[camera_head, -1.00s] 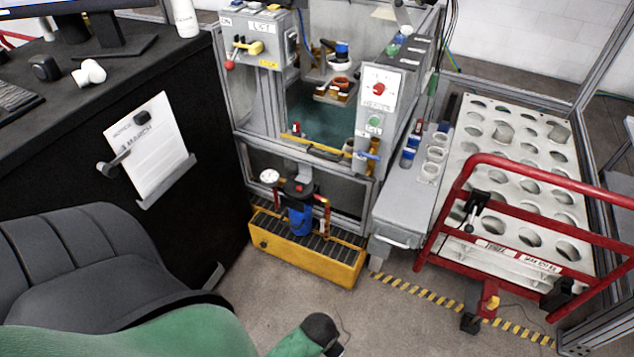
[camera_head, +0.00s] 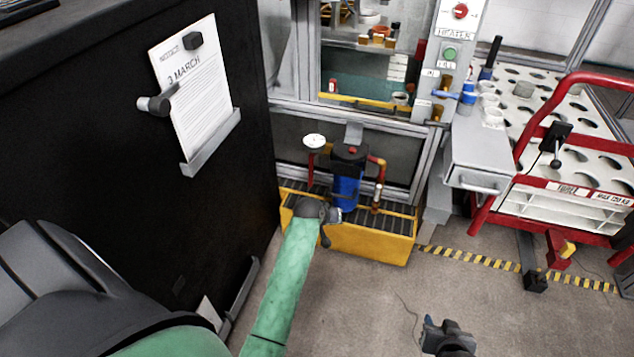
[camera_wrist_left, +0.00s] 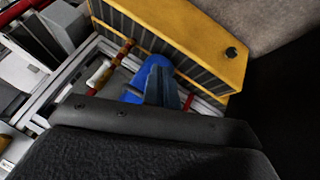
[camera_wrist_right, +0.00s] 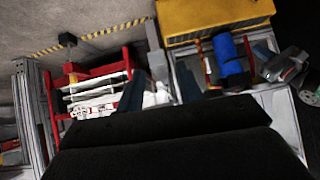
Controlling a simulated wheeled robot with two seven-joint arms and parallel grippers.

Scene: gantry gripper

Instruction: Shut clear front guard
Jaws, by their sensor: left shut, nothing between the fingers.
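The gantry cell stands at top centre of the head view. Its front opening (camera_head: 370,62) shows a teal floor and small parts, above a yellow sill (camera_head: 365,101). I cannot clearly pick out the clear guard panel or tell its position. My left gripper (camera_head: 335,214) is in front of the yellow tray below the cell. In the left wrist view its fingers (camera_wrist_left: 163,88) are shut and empty, with a blue filter housing behind them. My right gripper (camera_head: 438,324) is low over the floor, right of centre. In the right wrist view its fingers (camera_wrist_right: 158,92) stand apart, with nothing seen between.
The yellow tray (camera_head: 358,239) and blue filter housing (camera_head: 347,190) stand below the cell. A control post (camera_head: 450,55) borders the opening on the right. A grey bench (camera_head: 480,155) and red-railed cart (camera_head: 560,230) stand at right, a black desk side (camera_head: 215,215) at left. Front floor is clear.

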